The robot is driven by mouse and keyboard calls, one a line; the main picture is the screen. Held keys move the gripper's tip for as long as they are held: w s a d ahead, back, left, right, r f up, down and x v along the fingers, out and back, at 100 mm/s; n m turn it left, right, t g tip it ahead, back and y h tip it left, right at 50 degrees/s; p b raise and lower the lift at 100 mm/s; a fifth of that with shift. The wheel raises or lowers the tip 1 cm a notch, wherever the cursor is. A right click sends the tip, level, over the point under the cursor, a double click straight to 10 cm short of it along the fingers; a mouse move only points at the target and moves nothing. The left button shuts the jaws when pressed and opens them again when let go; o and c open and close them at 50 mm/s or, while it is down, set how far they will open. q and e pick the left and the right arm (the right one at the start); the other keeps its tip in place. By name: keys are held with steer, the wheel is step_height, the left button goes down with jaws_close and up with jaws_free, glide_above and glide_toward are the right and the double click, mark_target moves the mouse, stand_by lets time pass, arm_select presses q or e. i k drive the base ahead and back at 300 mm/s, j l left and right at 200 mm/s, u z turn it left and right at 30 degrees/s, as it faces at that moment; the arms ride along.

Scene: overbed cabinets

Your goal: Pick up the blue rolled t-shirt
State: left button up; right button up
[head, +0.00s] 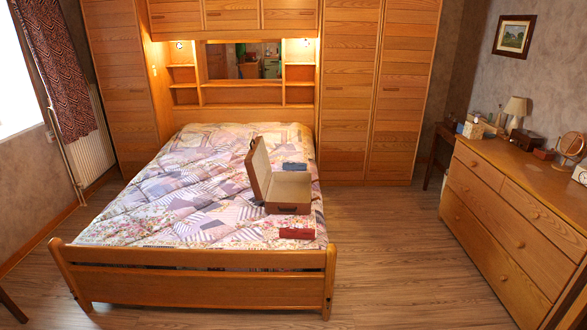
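A small dark blue-grey bundle (294,166) lies on the bed just behind the open suitcase. It looks like a rolled cloth and may be the blue rolled t-shirt, but it is too small to be sure. The brown suitcase (290,206) lies open near the right side of the bed, with its lid (258,168) standing up on the left. Its inside is only partly seen. Neither of my grippers is in view.
A small red bundle (297,233) lies in front of the suitcase. The wooden footboard (195,259) closes off the bed's near end. The floor (390,255) between the bed and the dresser (510,240) is clear. Tall wardrobes (375,90) stand behind.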

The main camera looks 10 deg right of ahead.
mark_target(286, 166)
steer(key=i+l+z, duration=0.6)
steer(key=z, duration=0.15)
steer(key=i+l+z, duration=0.1)
steer(key=i+z, duration=0.3)
steer(key=i+l+z, duration=0.2)
steer(key=i, duration=0.65)
steer(key=i+l+z, duration=0.2)
steer(key=i, duration=0.7)
steer(key=i+j+u, duration=0.15)
steer(key=i+u, duration=0.2)
steer(key=i, duration=0.25)
steer(key=i+u, duration=0.4)
steer(key=i, duration=0.15)
steer(key=i+l+u, duration=0.15)
steer(key=i+u, duration=0.2)
steer(key=i, duration=0.25)
steer(key=i+u, duration=0.25)
steer(key=i, duration=0.3)
steer(key=i+l+u, duration=0.25)
steer(key=i, duration=0.3)
steer(key=i+l+u, duration=0.15)
steer(key=i+u, duration=0.15)
steer(key=i, duration=0.2)
